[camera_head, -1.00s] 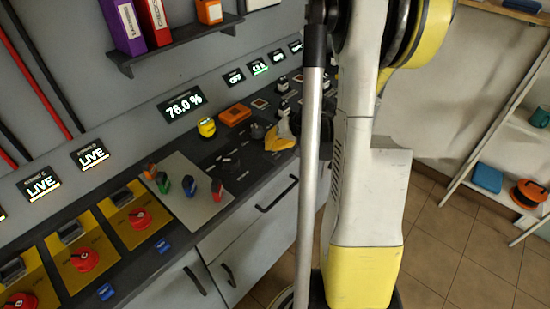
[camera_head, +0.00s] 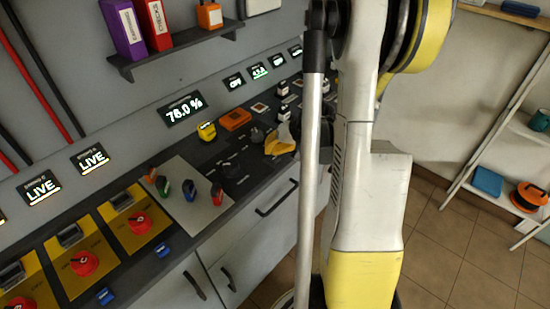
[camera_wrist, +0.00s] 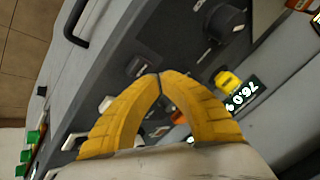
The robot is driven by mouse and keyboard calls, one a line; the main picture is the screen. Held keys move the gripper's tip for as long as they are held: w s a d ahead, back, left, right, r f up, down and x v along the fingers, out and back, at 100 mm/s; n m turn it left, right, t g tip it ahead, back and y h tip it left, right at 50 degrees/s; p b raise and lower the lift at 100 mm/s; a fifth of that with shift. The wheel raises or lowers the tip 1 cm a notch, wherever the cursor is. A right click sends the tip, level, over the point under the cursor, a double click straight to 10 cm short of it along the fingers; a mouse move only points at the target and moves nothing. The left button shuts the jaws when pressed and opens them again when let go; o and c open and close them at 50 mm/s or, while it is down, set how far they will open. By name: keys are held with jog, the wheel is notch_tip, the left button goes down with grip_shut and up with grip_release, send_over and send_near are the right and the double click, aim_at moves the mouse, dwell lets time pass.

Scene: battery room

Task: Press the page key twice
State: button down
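My gripper (camera_wrist: 160,75) has its two yellow fingers brought together at the tips, with nothing seen between them. In the wrist view the tips are over the dark console top (camera_wrist: 185,45), beside a small dark rectangular key (camera_wrist: 140,66). I cannot read a label on it, so I cannot tell whether it is the page key, or whether the tips touch it. In the head view my yellow gripper (camera_head: 281,145) is low over the console, partly hidden by my arm.
A black knob (camera_wrist: 226,22) and a yellow button (camera_wrist: 228,82) are near the gripper, with a percentage display (camera_wrist: 243,92) behind. In the head view, an orange box (camera_head: 235,119), coloured handles (camera_head: 188,188) and red rotary switches (camera_head: 84,263) line the console. A shelf (camera_head: 185,48) hangs above.

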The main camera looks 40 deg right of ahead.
aim_at(272, 157)
dwell(0.3)
jog(key=shift+f+b, duration=0.5)
jog(key=shift+f+b, duration=0.35)
jog(key=shift+b, duration=0.05)
dwell(0.6)
jog(key=shift+r, duration=0.1)
jog(key=shift+r+p, duration=0.55)
jog(key=shift+r, duration=0.2)
jog(key=shift+r+p, duration=1.8)
jog(key=shift+r, duration=0.7)
